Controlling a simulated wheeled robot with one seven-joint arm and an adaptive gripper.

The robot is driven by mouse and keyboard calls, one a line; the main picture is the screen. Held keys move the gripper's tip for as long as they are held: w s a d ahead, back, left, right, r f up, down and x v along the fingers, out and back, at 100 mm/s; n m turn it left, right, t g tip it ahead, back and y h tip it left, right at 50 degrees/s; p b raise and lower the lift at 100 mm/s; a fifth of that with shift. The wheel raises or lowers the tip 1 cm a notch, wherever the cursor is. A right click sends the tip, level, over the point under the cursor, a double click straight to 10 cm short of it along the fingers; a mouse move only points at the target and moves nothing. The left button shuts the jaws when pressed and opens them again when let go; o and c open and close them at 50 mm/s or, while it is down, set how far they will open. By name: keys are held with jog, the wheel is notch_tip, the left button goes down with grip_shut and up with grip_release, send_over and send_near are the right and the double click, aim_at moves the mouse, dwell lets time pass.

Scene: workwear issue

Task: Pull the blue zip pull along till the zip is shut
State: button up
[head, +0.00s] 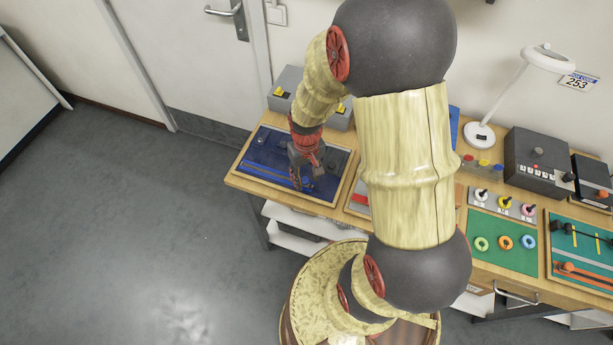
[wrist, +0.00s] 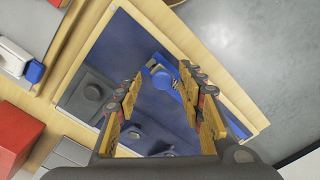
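A blue panel (head: 262,160) in a wooden frame lies at the left end of the bench, partly hidden by my arm. It fills the middle of the wrist view (wrist: 150,40). A brighter blue piece (wrist: 161,79), which looks like the zip pull, lies on it beyond and between my fingertips. My gripper (wrist: 162,84) is open, its fingers on either side of this piece in the picture. Contact cannot be told. In the head view my gripper (head: 303,178) is over the right part of the panel. The zip's line and how far it is shut cannot be made out.
A grey box (head: 291,80) with yellow parts stands behind the panel. A lamp (head: 480,134) and a green board (head: 500,240) are further right. The floor at left is clear.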

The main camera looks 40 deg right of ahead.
aim_at(307, 181)
notch_tip(307, 181, up, 12)
dwell(0.5)
dwell(0.4)
jog(key=s+a+r+n+t+b, duration=0.1)
jog(key=s+a+r, duration=0.3)
jog(key=r, duration=0.4)
jog(key=s+a+r+n+t+b, duration=0.1)
jog(key=s+a+r+t, duration=0.3)
jog(key=a+r, duration=0.3)
jog(key=shift+s+r+t, duration=0.3)
jog(key=shift+s+r, duration=0.45)
jog(key=shift+r, duration=0.1)
